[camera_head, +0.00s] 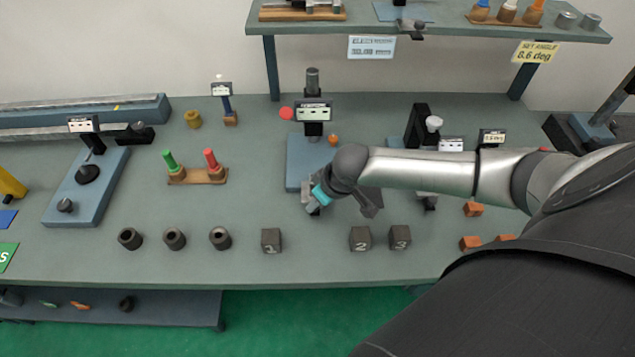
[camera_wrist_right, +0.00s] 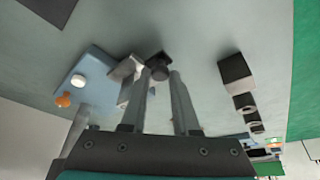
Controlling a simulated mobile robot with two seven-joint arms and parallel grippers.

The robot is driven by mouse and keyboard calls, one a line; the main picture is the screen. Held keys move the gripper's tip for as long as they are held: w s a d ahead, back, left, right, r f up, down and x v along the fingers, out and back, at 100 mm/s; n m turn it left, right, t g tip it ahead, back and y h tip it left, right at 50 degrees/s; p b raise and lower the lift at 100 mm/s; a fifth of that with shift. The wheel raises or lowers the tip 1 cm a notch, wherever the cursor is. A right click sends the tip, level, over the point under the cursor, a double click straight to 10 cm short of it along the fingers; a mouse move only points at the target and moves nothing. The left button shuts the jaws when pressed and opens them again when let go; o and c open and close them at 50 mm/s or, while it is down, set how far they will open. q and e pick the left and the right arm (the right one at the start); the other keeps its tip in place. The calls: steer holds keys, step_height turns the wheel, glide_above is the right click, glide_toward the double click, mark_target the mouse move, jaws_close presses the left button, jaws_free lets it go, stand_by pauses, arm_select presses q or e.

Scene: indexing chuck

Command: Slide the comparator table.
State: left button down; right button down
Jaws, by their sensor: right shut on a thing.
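The comparator stands mid-bench, with a blue base (camera_head: 300,160), an upright column and a small display (camera_head: 313,112). Its base also shows in the right wrist view (camera_wrist_right: 98,70), with a pale block (camera_wrist_right: 124,72) at its edge. My right gripper (camera_head: 313,207) is at the base's front edge. In the wrist view its fingers (camera_wrist_right: 162,76) are shut on a dark knob (camera_wrist_right: 160,64) beside the pale block. My forearm and wrist hide the right part of the base in the head view. My left gripper is not in view.
Numbered dark blocks (camera_head: 271,240) (camera_head: 360,238) (camera_head: 400,237) and dark rings (camera_head: 220,238) lie along the front of the bench. A rack with green and red plugs (camera_head: 198,176) stands left of the comparator. An orange knob (camera_head: 333,140) and a red disc (camera_head: 286,113) are near it.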

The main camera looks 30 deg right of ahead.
steer(key=c, duration=0.9)
jaws_free()
steer(key=shift+s+a+f, duration=0.1)
steer(key=shift+s+a, duration=0.1)
steer(key=shift+s, duration=0.15)
steer(key=shift+o, duration=1)
steer(key=shift+w, duration=0.1)
steer(key=shift+d, duration=0.1)
steer(key=p+v, duration=0.2)
steer(key=v, duration=1.3)
